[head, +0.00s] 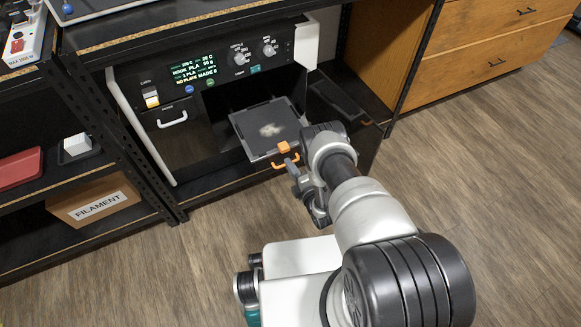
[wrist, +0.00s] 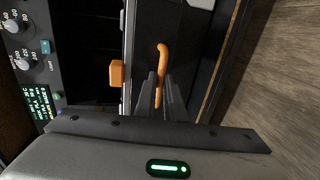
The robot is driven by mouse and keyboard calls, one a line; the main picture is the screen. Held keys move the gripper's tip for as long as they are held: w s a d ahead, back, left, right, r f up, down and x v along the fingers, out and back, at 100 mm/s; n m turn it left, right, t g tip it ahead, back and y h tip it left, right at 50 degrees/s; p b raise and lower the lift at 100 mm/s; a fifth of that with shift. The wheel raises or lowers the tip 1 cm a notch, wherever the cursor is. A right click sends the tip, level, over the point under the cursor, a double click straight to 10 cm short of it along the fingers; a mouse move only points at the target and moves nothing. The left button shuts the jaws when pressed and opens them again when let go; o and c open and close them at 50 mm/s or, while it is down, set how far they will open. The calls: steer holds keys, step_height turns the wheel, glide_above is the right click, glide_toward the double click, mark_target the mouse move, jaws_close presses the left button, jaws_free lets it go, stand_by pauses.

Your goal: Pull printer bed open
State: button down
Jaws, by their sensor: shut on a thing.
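The printer (head: 185,140) is a black machine with pale sides on the shelf. Its dark grey square bed (head: 252,122) shows in the open front bay, its front edge reaching out past the bay mouth. A pale patch lies on the bed. An orange tab (head: 284,147) is on the front edge, and an orange handle (head: 278,164) is below it. My gripper (head: 293,170) is at the handle's right end. In the wrist view, my gripper (wrist: 160,88) is shut on the orange handle (wrist: 162,58), beside the orange tab (wrist: 116,73). The fingers partly hide the handle.
The printer's screen (head: 194,71) is lit and reads "NO PLATE" near its bottom. A filament box (head: 92,200) and red tray (head: 19,168) sit on the left shelves. Wooden drawers (head: 480,45) stand at right. The floor (head: 450,150) in front is clear.

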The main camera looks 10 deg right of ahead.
steer(key=shift+s, duration=0.15)
steer(key=c, duration=1.8)
jaws_free()
steer(key=shift+c, duration=0.2)
steer(key=shift+d, duration=0.1)
